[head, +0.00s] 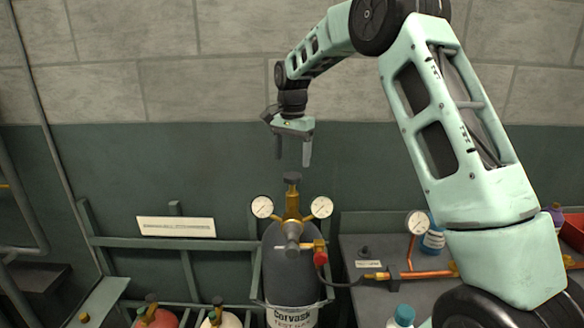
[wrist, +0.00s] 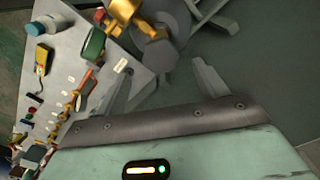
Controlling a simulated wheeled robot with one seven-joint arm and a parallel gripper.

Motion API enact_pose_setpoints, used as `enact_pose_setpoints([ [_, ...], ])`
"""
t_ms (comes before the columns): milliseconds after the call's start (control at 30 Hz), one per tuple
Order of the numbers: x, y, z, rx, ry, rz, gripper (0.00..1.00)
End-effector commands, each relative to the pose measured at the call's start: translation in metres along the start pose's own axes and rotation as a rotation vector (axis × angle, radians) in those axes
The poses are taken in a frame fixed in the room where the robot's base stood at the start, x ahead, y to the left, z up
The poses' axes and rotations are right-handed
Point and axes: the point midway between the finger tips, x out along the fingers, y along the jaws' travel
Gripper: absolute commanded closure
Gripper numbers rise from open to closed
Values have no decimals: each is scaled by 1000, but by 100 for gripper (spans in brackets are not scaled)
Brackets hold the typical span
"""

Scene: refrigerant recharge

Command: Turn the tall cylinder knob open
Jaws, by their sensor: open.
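The tall grey cylinder (head: 290,312), labelled "Corvask TEST GAS", stands upright in a rack at the lower middle of the head view. Its dark round knob (head: 292,178) tops the brass valve (head: 292,205). My gripper (head: 293,160) points down above the knob, open and empty, with a small gap between its fingertips and the knob. In the wrist view a grey round part, apparently the knob (wrist: 160,55), lies just ahead of and between my two open fingers (wrist: 160,82). My fingers do not appear to touch it.
Two gauges (head: 262,207) (head: 321,207) flank the valve, with a red-handled fitting and hose at its right. Shorter red (head: 158,318) and cream (head: 222,319) cylinders stand at lower left. A grey bench (head: 352,246) with bottles and copper piping is at right.

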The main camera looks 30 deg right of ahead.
Motion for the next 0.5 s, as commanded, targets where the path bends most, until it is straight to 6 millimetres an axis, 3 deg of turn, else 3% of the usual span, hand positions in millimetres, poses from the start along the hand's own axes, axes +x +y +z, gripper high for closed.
enact_pose_setpoints([
  [233, 38, 0, 0, 0, -2, 2, 28],
  [500, 52, 0, 0, -1, 1, -1, 28],
])
